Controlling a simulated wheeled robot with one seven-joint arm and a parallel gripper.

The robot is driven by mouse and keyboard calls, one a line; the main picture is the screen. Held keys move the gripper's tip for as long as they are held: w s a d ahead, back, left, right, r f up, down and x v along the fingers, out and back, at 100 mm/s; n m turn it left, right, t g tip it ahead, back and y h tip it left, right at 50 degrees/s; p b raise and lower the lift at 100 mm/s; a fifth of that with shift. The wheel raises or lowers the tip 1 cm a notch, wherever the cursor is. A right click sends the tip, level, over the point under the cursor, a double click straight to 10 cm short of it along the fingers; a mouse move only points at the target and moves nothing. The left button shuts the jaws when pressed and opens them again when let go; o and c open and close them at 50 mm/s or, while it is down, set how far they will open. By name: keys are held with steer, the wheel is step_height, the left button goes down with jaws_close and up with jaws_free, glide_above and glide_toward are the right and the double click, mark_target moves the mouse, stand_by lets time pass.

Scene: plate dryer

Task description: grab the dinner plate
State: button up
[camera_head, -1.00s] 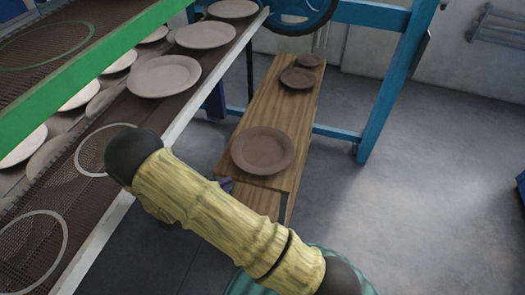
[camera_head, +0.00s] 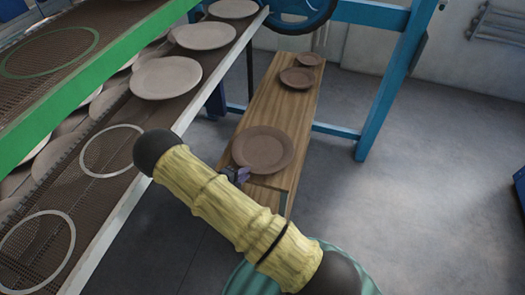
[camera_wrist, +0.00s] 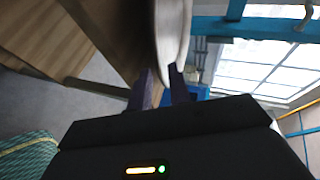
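The dinner plate, taken as the largest brown plate (camera_head: 263,150), lies flat on the near end of a wooden bench. In the wrist view the plate (camera_wrist: 170,35) shows edge-on, its rim reaching down toward the gap between my fingers. My gripper (camera_head: 237,175) is at the plate's near left rim, mostly hidden behind my arm in the head view. In the wrist view my gripper's two dark fingers (camera_wrist: 161,88) stand apart, one to each side of the rim. I see no clear contact between fingers and plate.
The wooden bench (camera_head: 262,112) also bears a medium brown plate (camera_head: 298,78) and a small one (camera_head: 309,59) farther back. A rack (camera_head: 120,180) with pale plates stands at the left. A blue frame (camera_head: 385,90) stands behind. Floor at the right is clear.

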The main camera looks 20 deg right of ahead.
steer(key=shift+p+x, duration=0.85)
steer(key=shift+x, duration=1.45)
steer(key=shift+f, duration=0.1)
steer(key=shift+c, duration=0.2)
jaws_close()
